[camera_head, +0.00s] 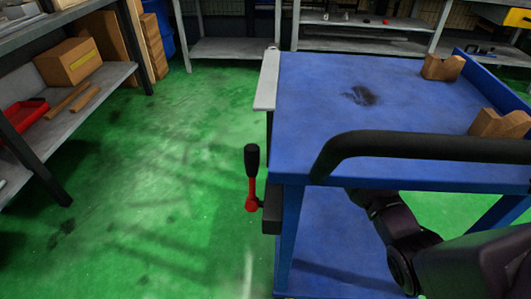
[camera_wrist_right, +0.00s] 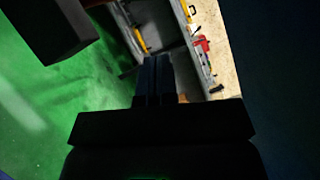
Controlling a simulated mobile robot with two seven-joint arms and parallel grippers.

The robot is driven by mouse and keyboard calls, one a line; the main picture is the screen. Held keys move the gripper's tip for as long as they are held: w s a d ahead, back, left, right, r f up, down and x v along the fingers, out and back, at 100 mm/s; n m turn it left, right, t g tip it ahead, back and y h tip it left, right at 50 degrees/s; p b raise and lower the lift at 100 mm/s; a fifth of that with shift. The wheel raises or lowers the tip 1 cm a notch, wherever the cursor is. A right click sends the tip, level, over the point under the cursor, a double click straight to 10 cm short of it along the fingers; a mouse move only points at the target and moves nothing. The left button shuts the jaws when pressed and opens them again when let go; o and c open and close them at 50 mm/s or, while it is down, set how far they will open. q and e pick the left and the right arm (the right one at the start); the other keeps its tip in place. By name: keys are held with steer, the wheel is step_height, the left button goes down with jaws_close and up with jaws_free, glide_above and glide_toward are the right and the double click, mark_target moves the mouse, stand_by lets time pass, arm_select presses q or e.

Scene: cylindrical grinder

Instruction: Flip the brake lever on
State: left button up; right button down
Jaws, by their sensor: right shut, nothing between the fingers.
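The brake lever (camera_head: 252,178) is on the left side of the blue cart's near end. It has a black grip on top and a red lower part, and stands nearly upright beside a dark block (camera_head: 272,210) at the cart's corner post. My right arm comes in from the lower right and reaches under the cart's top; its gripper is hidden in the head view. In the right wrist view my right gripper (camera_wrist_right: 153,68) is shut with its fingers together and empty. I cannot make out the lever in that view. My left gripper is not in view.
The blue cart (camera_head: 320,105) has a black push handle (camera_head: 420,145) in front and wooden V-blocks (camera_head: 442,67) on top. Open green floor (camera_head: 170,190) lies left of it. A shelf with a cardboard box (camera_head: 68,62) stands at the far left. A dark shape (camera_wrist_right: 45,28) fills the wrist view's upper left.

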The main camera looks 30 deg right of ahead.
mark_target(252, 177)
arm_select(q)
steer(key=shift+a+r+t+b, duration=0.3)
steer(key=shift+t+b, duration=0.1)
steer(key=shift+b, duration=0.3)
arm_select(e)
steer(key=s+a+r, duration=0.1)
steer(key=a, duration=0.6)
steer(key=shift+s+a+r, duration=0.35)
steer(key=shift+a, duration=0.05)
